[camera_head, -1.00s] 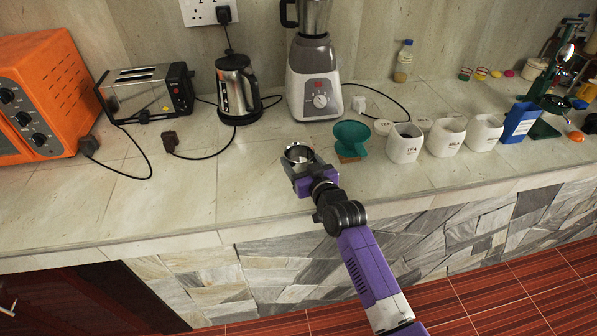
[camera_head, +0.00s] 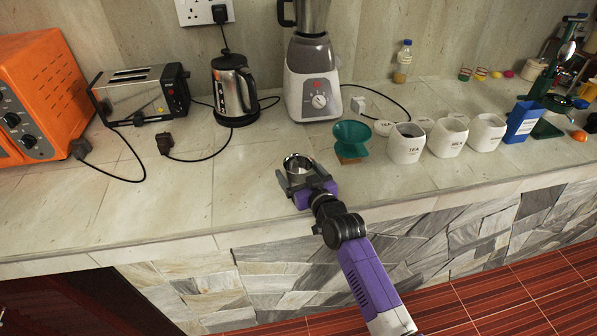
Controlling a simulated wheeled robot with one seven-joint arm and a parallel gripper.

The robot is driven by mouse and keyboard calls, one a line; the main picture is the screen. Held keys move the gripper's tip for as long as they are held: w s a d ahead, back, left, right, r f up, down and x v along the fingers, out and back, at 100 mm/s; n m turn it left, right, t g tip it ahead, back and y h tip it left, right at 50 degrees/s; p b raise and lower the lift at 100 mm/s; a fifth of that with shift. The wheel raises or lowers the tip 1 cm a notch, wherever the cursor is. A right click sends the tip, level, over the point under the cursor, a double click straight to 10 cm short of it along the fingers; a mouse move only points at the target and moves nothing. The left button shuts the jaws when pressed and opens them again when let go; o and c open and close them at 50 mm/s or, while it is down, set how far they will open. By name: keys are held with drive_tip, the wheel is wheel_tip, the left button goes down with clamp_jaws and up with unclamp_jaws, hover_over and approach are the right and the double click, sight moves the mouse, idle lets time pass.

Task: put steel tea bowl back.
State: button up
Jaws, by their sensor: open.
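The steel tea bowl (camera_head: 298,163) is a small shiny round cup near the front middle of the stone counter (camera_head: 240,200). My gripper (camera_head: 297,178) is low over the counter on the near side of the bowl. Its two fingers are open and apart, pointing toward the bowl. The bowl shows at and beyond the fingertips; whether the fingers touch it I cannot tell. My gripper's body hides part of the counter in front of the bowl.
A teal dripper on a wooden stand (camera_head: 351,141) is close by on the right, beside the white TEA canister (camera_head: 406,144). A blender (camera_head: 312,80), kettle (camera_head: 234,90), toaster (camera_head: 142,94) and orange oven (camera_head: 40,95) stand behind and left. The counter left of my gripper is clear.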

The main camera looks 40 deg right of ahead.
drive_tip(key=shift+r, duration=0.2)
drive_tip(key=v, duration=1.2)
drive_tip(key=s+a+f+n+y, duration=0.1)
drive_tip(key=s+a+f, duration=0.2)
drive_tip(key=s+a, duration=0.4)
drive_tip(key=s+a+r+n+y, duration=0.1)
drive_tip(key=s+a+r+y, duration=0.1)
drive_tip(key=s+a+r, duration=0.2)
drive_tip(key=s+a+r+n+y, duration=0.2)
drive_tip(key=s+a, duration=0.7)
drive_tip(key=s, duration=0.9)
wheel_tip(320, 180, up, 2)
drive_tip(key=shift+a+r+y, duration=0.1)
drive_tip(key=shift+a+y, duration=0.3)
